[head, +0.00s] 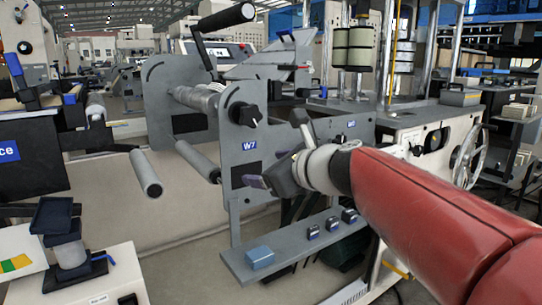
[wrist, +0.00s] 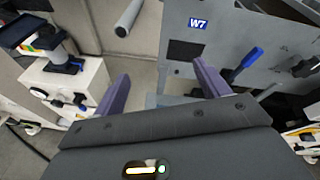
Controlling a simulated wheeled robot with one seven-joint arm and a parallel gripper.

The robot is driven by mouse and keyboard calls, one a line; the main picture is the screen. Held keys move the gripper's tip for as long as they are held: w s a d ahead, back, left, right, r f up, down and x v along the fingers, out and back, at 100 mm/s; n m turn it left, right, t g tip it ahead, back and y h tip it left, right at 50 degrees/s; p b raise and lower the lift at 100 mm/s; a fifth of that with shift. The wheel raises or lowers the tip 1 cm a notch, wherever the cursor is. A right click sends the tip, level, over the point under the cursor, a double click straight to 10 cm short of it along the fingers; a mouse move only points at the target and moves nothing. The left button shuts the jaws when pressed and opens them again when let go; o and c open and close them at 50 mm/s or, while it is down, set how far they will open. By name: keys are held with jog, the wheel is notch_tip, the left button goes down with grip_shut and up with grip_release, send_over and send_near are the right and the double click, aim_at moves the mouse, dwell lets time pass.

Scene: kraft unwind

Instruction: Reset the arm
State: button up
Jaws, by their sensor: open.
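My gripper (head: 258,182) is at the end of my red arm, in front of the grey machine panel (head: 247,146) marked W7 in the head view. In the wrist view my gripper (wrist: 162,92) shows two purple fingers spread wide apart with nothing between them. The W7 panel (wrist: 240,45) fills the upper right of the wrist view. A blue-handled lever (wrist: 246,64) shows just beyond the right finger. My gripper hides part of the panel's lower area in the head view.
A grey shelf (head: 285,252) below my gripper carries several small blue items. Grey rollers (head: 146,174) stick out left of the panel. A black lever handle (head: 222,17) rises above. A white bench device (head: 90,275) stands at the lower left. A handwheel (head: 470,155) is at the right.

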jog(key=s+d+f+n+g+h, duration=0.3)
jog(key=s+d+f+n, duration=0.5)
jog(key=s+f+n, duration=0.3)
jog(key=s+d+f+n+g+h, duration=0.3)
jog(key=s+d+f+n+h, duration=0.3)
jog(key=s+f+n, duration=0.6)
jog(key=shift+s+d+n, duration=0.65)
jog(key=shift+d+n, duration=0.25)
